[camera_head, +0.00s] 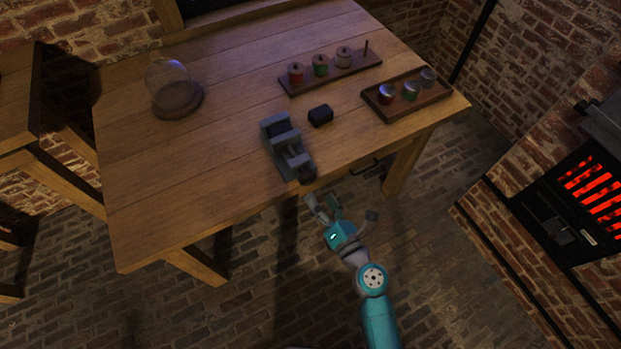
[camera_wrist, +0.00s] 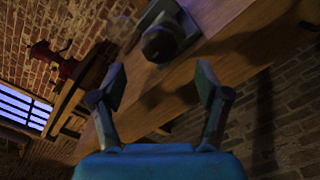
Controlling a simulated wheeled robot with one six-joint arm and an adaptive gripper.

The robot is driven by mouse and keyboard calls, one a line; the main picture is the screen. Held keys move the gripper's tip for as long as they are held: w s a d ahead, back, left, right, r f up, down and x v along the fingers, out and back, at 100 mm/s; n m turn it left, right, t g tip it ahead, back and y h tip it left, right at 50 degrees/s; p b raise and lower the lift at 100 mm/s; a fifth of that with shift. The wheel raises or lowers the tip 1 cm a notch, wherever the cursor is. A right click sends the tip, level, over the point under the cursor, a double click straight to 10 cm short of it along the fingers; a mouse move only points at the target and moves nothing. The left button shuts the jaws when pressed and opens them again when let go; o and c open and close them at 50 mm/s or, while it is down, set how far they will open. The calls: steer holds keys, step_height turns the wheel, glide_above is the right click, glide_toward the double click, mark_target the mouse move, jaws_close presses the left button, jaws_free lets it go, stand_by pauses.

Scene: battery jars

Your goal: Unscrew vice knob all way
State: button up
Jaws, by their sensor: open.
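The grey vice (camera_head: 286,147) stands near the front edge of the wooden table. Its dark round knob (camera_head: 307,174) faces the front edge, towards my gripper. In the wrist view the knob (camera_wrist: 159,44) shows end-on, above and between my fingertips, with part of the vice body (camera_wrist: 180,18) behind it. My gripper (camera_head: 322,203) is just off the table's front edge, a short way from the knob. In the wrist view my gripper (camera_wrist: 160,82) has its two fingers spread apart with nothing between them. The fingers appear apart from the knob.
A glowing furnace (camera_head: 575,205) stands right. The table's front left is clear.

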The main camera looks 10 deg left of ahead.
mark_target(310, 183)
steer(key=x, duration=0.7)
steer(key=c, duration=1.2)
steer(key=shift+o, duration=0.2)
steer(key=shift+n, duration=0.4)
